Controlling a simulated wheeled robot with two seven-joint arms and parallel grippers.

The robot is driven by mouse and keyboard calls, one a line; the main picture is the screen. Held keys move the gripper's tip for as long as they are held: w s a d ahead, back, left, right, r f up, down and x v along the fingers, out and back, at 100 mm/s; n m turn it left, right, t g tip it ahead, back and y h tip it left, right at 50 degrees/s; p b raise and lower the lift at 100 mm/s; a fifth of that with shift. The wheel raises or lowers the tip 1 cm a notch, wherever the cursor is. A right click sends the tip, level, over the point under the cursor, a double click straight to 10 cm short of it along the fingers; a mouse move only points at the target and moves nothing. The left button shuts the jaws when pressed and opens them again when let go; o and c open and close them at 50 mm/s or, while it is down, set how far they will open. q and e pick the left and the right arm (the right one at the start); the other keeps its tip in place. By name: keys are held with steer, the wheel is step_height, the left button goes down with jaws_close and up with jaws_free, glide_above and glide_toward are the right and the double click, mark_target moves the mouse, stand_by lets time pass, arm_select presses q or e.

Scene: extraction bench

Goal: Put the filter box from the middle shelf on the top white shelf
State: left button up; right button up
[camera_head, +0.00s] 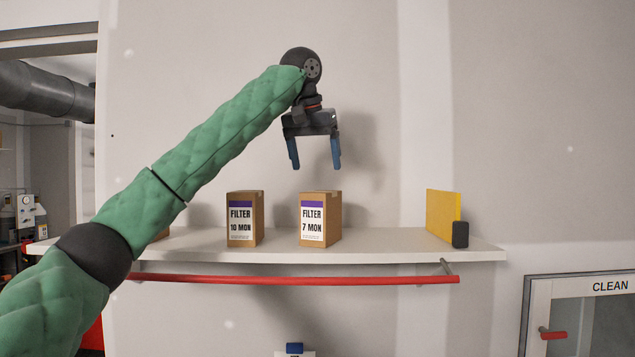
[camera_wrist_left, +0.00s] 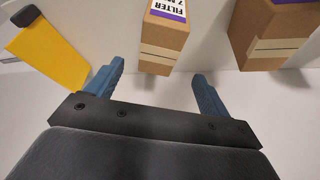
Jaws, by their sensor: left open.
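Two brown cardboard filter boxes stand upright on the white shelf (camera_head: 380,243). One is labelled "FILTER 7 MON" (camera_head: 320,219), the other, to its left, "FILTER 10 MON" (camera_head: 244,219). My left gripper (camera_head: 315,166) is open and empty, fingers pointing down, above the 7 MON box and apart from it. In the left wrist view, the 7 MON box (camera_wrist_left: 165,38) shows beyond and between the blue fingers (camera_wrist_left: 158,72), and another box (camera_wrist_left: 268,35) is to the right. A brown corner (camera_head: 162,234) shows behind my left arm, mostly hidden. My right gripper is out of view.
A yellow panel (camera_head: 441,214) with a dark block (camera_head: 460,234) stands near the shelf's right end. A red rail (camera_head: 300,281) runs below the shelf's front. A cabinet marked "CLEAN" (camera_head: 610,287) is at lower right. Shelf between box and panel is clear.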

arm_select(q)
steer(key=shift+b+v, duration=0.45)
steer(key=shift+v, duration=1)
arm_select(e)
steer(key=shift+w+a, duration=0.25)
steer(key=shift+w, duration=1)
